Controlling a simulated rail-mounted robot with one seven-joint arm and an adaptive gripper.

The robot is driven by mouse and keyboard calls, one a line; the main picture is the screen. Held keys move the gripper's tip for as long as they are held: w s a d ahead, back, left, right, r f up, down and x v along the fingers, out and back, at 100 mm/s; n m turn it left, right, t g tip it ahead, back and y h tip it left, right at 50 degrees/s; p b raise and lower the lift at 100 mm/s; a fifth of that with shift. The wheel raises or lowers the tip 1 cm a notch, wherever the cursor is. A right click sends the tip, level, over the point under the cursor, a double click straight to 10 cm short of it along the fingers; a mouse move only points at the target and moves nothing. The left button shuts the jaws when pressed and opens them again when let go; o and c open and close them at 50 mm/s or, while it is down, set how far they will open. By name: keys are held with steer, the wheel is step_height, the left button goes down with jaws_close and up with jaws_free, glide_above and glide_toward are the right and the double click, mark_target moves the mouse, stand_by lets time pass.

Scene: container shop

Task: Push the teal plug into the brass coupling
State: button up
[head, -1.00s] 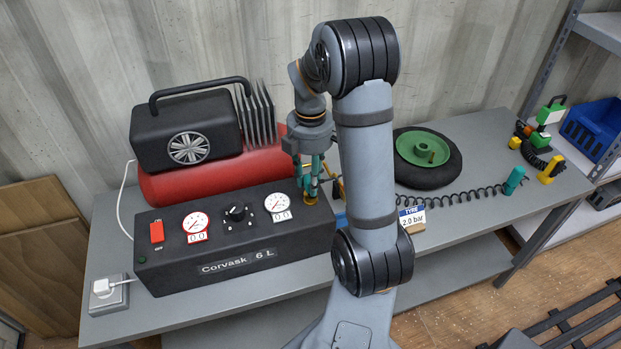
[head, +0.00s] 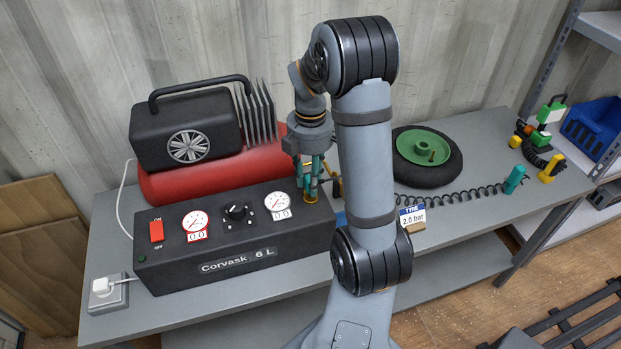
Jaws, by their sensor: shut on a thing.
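My gripper (head: 311,172) points down at the right end of the black compressor panel and is shut on a teal piece, which looks like the teal plug (head: 317,168). The fingers hide much of it. The brass coupling (head: 311,194) shows just below the fingertips, at the panel's right end. The plug is over or at the coupling; I cannot tell whether it is seated.
The black panel (head: 230,262) carries a red switch (head: 156,231) and two gauges reading 0.0. A green-hubbed wheel (head: 428,178), coiled hose (head: 455,199), teal hose end (head: 514,179) and 2.0 bar card (head: 412,217) are on the bench. My arm hides the middle.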

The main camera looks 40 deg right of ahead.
steer(key=shift+f, duration=0.35)
steer(key=o, duration=1.1)
steer(key=shift+o, duration=0.3)
step_height(320, 180, up, 12)
step_height(320, 180, down, 12)
stand_by(0.6)
